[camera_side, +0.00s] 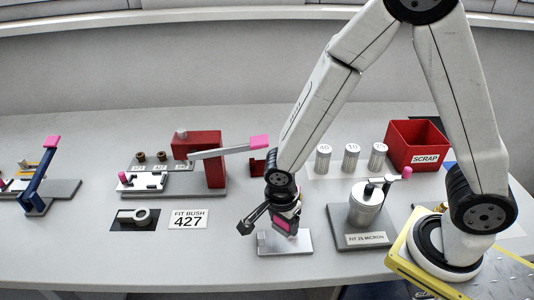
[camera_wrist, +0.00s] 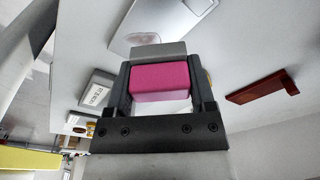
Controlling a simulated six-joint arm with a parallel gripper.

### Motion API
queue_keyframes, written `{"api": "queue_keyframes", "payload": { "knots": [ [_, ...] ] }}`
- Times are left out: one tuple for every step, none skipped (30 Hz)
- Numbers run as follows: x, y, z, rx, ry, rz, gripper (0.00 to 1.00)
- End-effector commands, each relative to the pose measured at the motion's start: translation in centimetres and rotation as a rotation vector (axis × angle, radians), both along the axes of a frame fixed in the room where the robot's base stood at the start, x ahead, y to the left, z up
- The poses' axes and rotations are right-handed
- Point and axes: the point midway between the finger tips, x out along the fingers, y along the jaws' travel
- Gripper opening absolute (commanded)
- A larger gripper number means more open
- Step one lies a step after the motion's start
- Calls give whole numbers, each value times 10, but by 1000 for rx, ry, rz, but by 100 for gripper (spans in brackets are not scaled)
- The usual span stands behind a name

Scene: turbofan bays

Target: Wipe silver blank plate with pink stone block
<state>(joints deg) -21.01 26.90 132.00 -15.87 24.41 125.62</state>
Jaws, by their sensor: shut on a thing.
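The silver blank plate (camera_side: 297,244) lies flat on the light table in the side view, in front of and under my gripper. A shiny pale surface that looks like the plate shows at the top of the wrist view (camera_wrist: 160,15). My gripper (camera_side: 284,220) points down over the back part of the plate, shut on the pink stone block (camera_wrist: 163,82). The block also shows between the fingers in the side view (camera_side: 284,227). A grey piece (camera_wrist: 158,50) sits at the block's far side. I cannot tell whether the block touches the plate.
Left of the plate stand a red press (camera_side: 207,160) with a pink-tipped lever, a FIT BUSH 427 card (camera_side: 188,219) and a dark pad with a ring tool (camera_side: 134,217). Right are a silver cylinder station (camera_side: 364,207), several canisters (camera_side: 351,157) and a red SCRAP bin (camera_side: 415,143).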

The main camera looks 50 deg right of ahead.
Motion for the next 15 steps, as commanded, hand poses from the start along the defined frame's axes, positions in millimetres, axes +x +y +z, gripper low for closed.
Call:
{"api": "queue_keyframes", "payload": {
  "knots": [
    [0, 0, 6, 2, -3, -1, 0],
    [0, 0, 8, 2, -3, -2, 0],
    [0, 0, 12, 1, -2, -2, 0],
    [0, 0, 14, 2, -2, -1, 0],
    [0, 0, 17, 2, -3, -1, 0],
    [0, 0, 21, 1, -2, 0, 0],
    [0, 0, 23, 1, -2, -1, 0],
    [0, 0, 26, 2, -3, -1, 0],
    [0, 0, 29, 1, -2, -2, 0],
    [0, 0, 31, 1, -1, -2, 0],
    [0, 0, 33, 1, -2, -1, 0],
    [0, 0, 36, 1, -2, -1, 0],
    [0, 0, 37, 1, -2, 0, 0],
    [0, 0, 38, 1, -1, 0, 0],
    [0, 0, 39, 1, 0, 0, 0]
  ]
}}
